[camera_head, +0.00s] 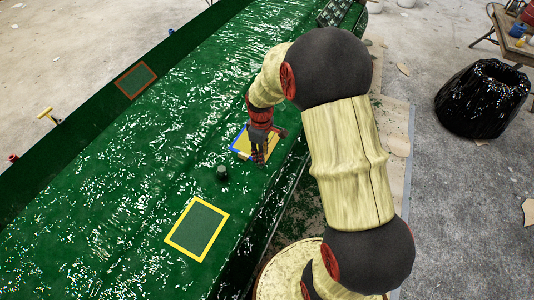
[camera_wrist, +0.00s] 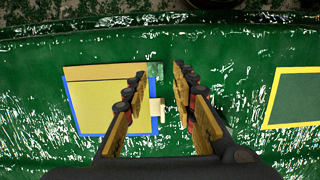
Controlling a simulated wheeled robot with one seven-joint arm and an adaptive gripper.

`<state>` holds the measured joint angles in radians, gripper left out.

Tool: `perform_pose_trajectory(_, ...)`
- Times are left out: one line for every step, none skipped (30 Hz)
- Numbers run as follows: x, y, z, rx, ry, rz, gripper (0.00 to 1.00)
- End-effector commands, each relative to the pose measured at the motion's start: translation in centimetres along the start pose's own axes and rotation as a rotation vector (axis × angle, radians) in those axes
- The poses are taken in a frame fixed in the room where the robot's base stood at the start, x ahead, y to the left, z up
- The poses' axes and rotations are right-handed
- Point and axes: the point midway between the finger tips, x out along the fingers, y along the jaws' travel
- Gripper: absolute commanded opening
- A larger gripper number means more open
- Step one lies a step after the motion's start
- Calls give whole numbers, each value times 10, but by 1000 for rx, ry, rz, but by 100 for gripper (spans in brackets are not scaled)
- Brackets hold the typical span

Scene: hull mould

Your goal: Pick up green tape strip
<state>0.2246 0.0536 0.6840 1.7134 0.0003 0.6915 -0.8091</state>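A yellow panel (camera_wrist: 98,103) with blue tape on its left and bottom edges and a tan strip (camera_wrist: 105,72) along its top lies on the green hull mould (camera_wrist: 240,60). A small lighter green piece (camera_wrist: 155,70), which looks like the green tape strip, shows at the panel's right side between my fingers; part of it may be hidden by the left finger. A small cream tab (camera_wrist: 162,112) is below it. My gripper (camera_wrist: 161,72) is open over this spot, with nothing seen between its fingers. In the head view my gripper (camera_head: 260,155) partly covers the panel (camera_head: 241,143).
A yellow-bordered green square (camera_head: 197,228) lies on the mould, and it also shows in the wrist view (camera_wrist: 298,98). A dark green knob (camera_head: 222,172) stands near the panel. A red-bordered square (camera_head: 135,80) is at upper left. A black bag (camera_head: 483,98) stands on the floor.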

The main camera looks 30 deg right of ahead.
Motion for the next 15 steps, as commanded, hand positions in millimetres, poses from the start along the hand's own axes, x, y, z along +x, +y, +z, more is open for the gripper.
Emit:
perform_pose_trajectory(5, 0, 0, 0, 0, 0, 27)
perform_pose_trajectory(7, 0, 0, 0, 0, 0, 27)
perform_pose_trajectory(9, 0, -1, 0, 0, 0, 27)
perform_pose_trajectory(11, 0, -1, 0, 0, 0, 27)
perform_pose_trajectory(14, 0, -1, 0, -1, -1, 27)
perform_pose_trajectory(18, -1, -1, 0, -1, -1, 27)
perform_pose_trajectory(23, -1, -2, 0, -1, -1, 27)
perform_pose_trajectory(27, -1, -2, 0, 0, 0, 27)
perform_pose_trajectory(34, -2, -3, 0, -1, -1, 27)
perform_pose_trajectory(39, -2, -3, 0, -2, -2, 27)
perform_pose_trajectory(43, -2, -3, 0, -2, -2, 27)
perform_pose_trajectory(48, -2, -3, 0, -1, -1, 27)
perform_pose_trajectory(51, -2, -3, 0, -1, -1, 27)
perform_pose_trajectory(53, -1, -3, 0, 0, 0, 27)
perform_pose_trajectory(55, -1, -3, 0, 0, 0, 27)
